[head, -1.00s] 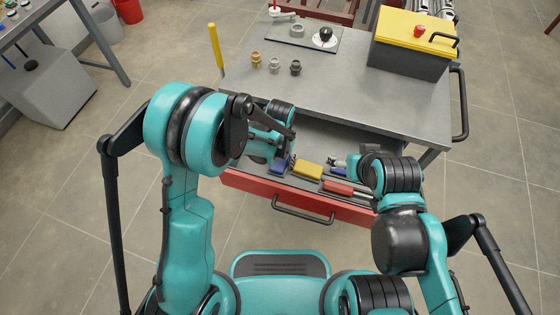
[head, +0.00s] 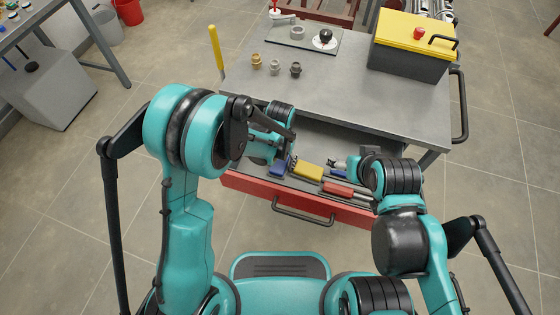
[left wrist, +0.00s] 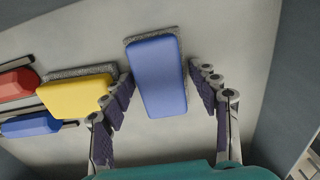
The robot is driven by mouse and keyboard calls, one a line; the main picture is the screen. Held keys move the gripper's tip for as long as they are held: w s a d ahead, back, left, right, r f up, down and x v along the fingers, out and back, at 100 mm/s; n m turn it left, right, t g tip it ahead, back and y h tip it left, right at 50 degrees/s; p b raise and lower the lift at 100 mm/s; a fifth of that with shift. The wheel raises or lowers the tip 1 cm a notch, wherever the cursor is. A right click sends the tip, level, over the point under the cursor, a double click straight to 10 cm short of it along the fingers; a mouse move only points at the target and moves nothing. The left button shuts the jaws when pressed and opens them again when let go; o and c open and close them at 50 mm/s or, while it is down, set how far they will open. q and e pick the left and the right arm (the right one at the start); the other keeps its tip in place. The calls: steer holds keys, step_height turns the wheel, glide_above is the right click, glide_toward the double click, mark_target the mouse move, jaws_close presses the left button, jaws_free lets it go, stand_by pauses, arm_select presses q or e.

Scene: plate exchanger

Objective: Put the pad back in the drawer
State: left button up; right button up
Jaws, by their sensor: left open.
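The blue pad (left wrist: 158,76) has a grey, rough-looking backing and lies in the open drawer. In the left wrist view it sits between the two spread fingers of my left gripper (left wrist: 161,74), with a clear gap on the right-hand finger's side and the left finger close to it. In the head view the blue pad (head: 279,169) shows near the drawer's left end, partly hidden by my left gripper (head: 289,160). The drawer (head: 245,184) has a red front and is pulled out. My right gripper is mostly hidden behind its own wrist, above the drawer's right side.
A yellow pad (head: 307,170) lies right of the blue one, close to my left finger in the wrist view. A red-handled tool (head: 338,189) and a blue-handled tool (left wrist: 30,125) lie further along. The grey worktop (head: 340,100) overhangs the drawer's back, with a yellow-lidded box (head: 412,60) on it.

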arm_select(q)
step_height(320, 180, up, 12)
steer(key=p, duration=0.4)
steer(key=s+a+r+n+t, duration=0.1)
steer(key=s+a+r+t, duration=0.2)
steer(key=s+a+r, duration=0.3)
steer(key=s+a+r+n+t, duration=0.2)
steer(key=s+a+r+t, duration=0.2)
steer(key=a, duration=0.7)
step_height(320, 180, up, 4)
steer(key=shift+s+a+r+n, duration=0.1)
steer(key=shift+s+a+n, duration=0.25)
steer(key=shift+s, duration=0.7)
